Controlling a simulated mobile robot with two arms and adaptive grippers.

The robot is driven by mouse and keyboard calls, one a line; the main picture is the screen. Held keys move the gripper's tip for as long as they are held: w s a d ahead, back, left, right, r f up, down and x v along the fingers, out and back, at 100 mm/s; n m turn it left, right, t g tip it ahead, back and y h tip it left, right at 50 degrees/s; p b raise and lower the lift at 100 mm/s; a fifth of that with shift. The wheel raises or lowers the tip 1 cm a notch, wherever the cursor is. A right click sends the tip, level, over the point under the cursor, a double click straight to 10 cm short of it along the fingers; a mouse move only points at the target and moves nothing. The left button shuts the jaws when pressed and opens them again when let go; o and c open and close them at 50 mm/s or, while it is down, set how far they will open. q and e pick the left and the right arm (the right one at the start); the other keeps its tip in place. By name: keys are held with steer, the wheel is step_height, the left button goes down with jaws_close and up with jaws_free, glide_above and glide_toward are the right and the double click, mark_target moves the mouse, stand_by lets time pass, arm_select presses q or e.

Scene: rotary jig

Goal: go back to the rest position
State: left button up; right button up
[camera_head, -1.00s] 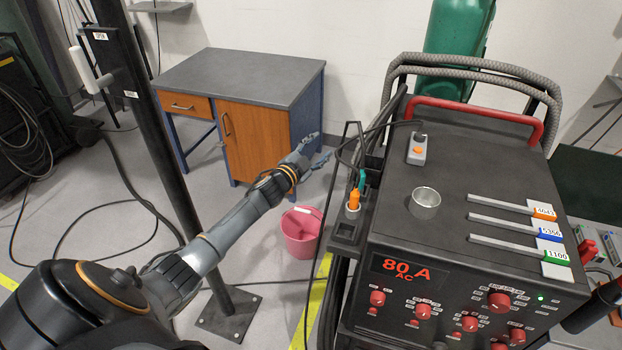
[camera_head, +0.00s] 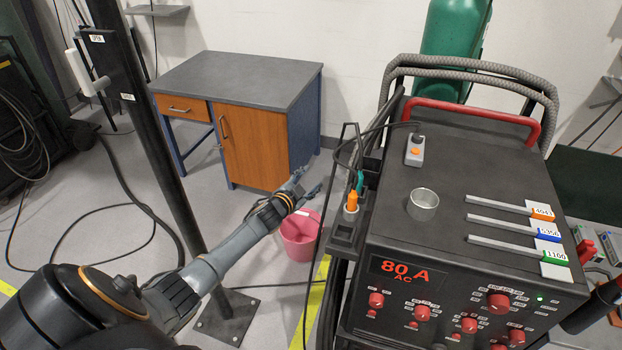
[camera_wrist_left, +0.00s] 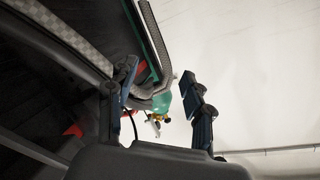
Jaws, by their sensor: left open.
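My left gripper (camera_head: 306,186) is open and empty in the head view. It hangs in the air in front of the wooden desk, above and behind the pink bucket, left of the welding machine. In the left wrist view its two fingers (camera_wrist_left: 160,105) stand apart with nothing between them. My left arm reaches in from the lower left. My right gripper is not in view.
The welding machine (camera_head: 455,165) fills the right side, with a metal cup (camera_head: 423,204) and several labelled rods on top. A pink bucket (camera_head: 299,238) stands on the floor. A desk (camera_head: 250,130) is behind. A dark post (camera_head: 160,160) stands close to my arm.

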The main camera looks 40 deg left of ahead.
arm_select(q)
steer(key=s+d+f+n+g+b, duration=0.1)
steer(key=s+d+f+g, duration=0.3)
steer(key=s+f, duration=1)
steer(key=s+d+f+n+g, duration=0.2)
steer(key=s+d+f+g, duration=0.2)
steer(key=s+f, duration=1)
steer(key=s+d+f+g, duration=0.2)
steer(key=s+d+f, duration=0.2)
steer(key=s, duration=0.6)
steer(key=s+d+f+n+g+h, duration=0.1)
steer(key=s+d+f+g, duration=0.1)
steer(key=s+d+f, duration=0.2)
steer(key=s+d+f+g, duration=0.2)
steer(key=s+d+f, duration=0.2)
steer(key=s+f, duration=0.5)
steer(key=s+b, duration=0.1)
steer(key=s, duration=0.7)
steer(key=shift+d+f+g, duration=0.25)
steer(key=shift+g, duration=0.15)
steer(key=shift+w, duration=0.15)
